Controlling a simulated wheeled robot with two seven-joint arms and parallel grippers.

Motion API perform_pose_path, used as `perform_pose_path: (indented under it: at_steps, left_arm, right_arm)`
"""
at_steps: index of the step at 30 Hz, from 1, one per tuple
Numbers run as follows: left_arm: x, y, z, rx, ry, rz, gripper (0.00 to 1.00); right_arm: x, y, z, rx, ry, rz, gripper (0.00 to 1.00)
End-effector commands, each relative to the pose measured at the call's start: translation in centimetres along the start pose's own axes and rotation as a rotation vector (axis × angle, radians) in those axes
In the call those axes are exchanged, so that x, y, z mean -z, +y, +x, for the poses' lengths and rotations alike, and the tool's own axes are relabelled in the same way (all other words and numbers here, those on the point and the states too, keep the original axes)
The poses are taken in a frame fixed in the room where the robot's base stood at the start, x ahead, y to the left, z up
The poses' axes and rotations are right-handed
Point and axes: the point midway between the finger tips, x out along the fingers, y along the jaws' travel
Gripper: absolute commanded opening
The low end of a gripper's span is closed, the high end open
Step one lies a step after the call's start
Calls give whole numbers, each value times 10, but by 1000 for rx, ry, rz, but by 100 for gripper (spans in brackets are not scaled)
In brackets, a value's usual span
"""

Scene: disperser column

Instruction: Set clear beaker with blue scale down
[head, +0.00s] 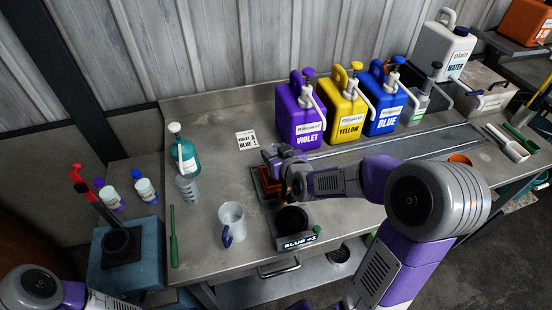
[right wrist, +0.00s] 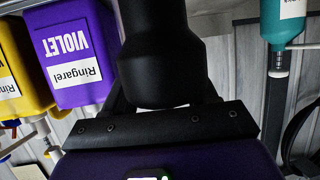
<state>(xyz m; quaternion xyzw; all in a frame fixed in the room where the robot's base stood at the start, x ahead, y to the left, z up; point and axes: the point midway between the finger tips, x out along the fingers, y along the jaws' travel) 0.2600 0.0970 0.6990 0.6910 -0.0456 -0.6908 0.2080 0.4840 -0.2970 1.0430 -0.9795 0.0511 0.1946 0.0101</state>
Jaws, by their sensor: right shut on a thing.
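A clear beaker (head: 232,218) with a blue part low on its left side stands on the bench, left of the black station. A smaller clear graduated beaker (head: 187,189) stands behind it to the left; its scale colour is too small to tell. My right gripper (head: 274,160) is above the orange-edged dark stand, right of both beakers and apart from them. In the right wrist view it is shut on a black rounded thing (right wrist: 158,50). What this thing is I cannot tell. My left arm shows at the lower left, but its gripper does not.
The violet jug (head: 297,125), yellow jug (head: 345,112) and blue jug (head: 383,105) line the back. A teal bottle (head: 185,155) and green tool (head: 174,236) are at the left. The black station (head: 298,241) reads "BLUE +1".

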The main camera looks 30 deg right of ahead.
Motion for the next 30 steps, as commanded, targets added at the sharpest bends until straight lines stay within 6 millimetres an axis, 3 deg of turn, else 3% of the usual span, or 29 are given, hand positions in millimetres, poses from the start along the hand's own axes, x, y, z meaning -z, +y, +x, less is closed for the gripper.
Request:
perform_pose_path:
  at_steps: [3,14,15,19,30]
  left_arm:
    - [0,-2,6,0,0,0,43]
    - [1,-3,9,0,1,0,43]
    - [1,-3,8,0,0,0,43]
    - [1,-3,8,0,0,0,43]
    - [0,-2,4,0,0,0,43]
  right_arm:
    - [-14,0,6,0,0,0,23]
    - [-16,0,7,0,2,0,23]
    - [-16,0,7,0,2,0,62]
    - [-15,0,6,0,1,0,82]
    - [-12,0,5,0,0,0,83]
